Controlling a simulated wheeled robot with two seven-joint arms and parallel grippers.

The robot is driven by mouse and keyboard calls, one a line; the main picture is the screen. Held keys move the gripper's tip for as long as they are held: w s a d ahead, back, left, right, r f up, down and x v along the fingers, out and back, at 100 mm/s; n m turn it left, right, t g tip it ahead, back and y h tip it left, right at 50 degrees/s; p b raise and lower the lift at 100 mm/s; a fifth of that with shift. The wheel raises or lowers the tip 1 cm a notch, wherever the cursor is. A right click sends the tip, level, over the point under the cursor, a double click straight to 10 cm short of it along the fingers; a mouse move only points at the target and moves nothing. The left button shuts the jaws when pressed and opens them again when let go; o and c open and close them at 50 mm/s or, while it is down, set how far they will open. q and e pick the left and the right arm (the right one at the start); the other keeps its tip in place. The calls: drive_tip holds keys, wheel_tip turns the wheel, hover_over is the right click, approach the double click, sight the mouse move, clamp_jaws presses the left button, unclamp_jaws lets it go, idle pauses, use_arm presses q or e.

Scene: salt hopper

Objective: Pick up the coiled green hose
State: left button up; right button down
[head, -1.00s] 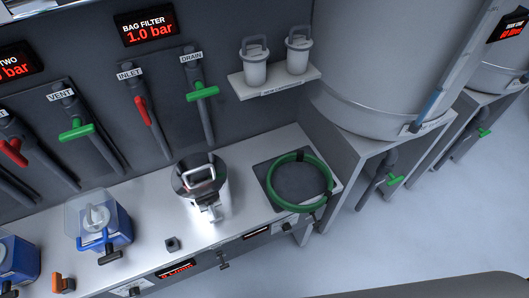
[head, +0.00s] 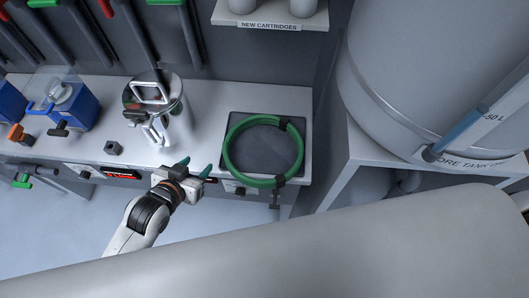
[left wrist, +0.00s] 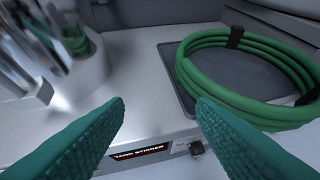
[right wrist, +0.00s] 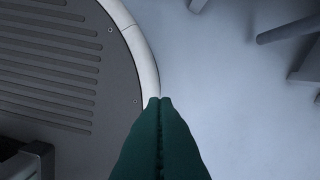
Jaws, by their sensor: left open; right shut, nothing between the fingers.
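The coiled green hose (head: 229,150) lies flat on a dark square plate (head: 264,148) on the counter, with black bands around it. It also shows at the upper right of the left wrist view (left wrist: 215,95). My left gripper (head: 198,166) is open and empty, at the counter's front edge, left of the hose and apart from it. In the left wrist view its green fingertips (left wrist: 160,108) are spread, with the hose beyond the right one. My right gripper (right wrist: 160,100) is shut and empty over the floor; the head view does not show it.
A steel canister with a handle (head: 158,110) stands left of the hose. A shelf (head: 270,18) hangs behind the hose. A large grey tank (head: 420,90) stands on the right.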

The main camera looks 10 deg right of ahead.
sight(232, 132)
use_arm(q)
drive_tip(key=w+d+r+m+h, duration=0.1)
drive_tip(key=w+d+r+h, duration=0.1)
drive_tip(key=h, duration=0.1)
drive_tip(key=shift+d+m+t, duration=0.25)
drive_tip(key=shift+m+t, duration=0.05)
drive_tip(key=shift+m, duration=0.1)
drive_tip(key=shift+h, duration=0.3)
drive_tip(key=x, duration=0.6)
drive_tip(key=shift+d, duration=0.25)
drive_tip(key=x, duration=0.5)
drive_tip(key=shift+d+f, duration=0.15)
drive_tip(key=shift+d, duration=0.05)
use_arm(e)
drive_tip(key=shift+w+a, duration=0.15)
drive_tip(key=shift+a, duration=0.4)
use_arm(q)
drive_tip(key=shift+c, duration=0.2)
clamp_jaws()
use_arm(e)
drive_tip(key=shift+a, duration=0.1)
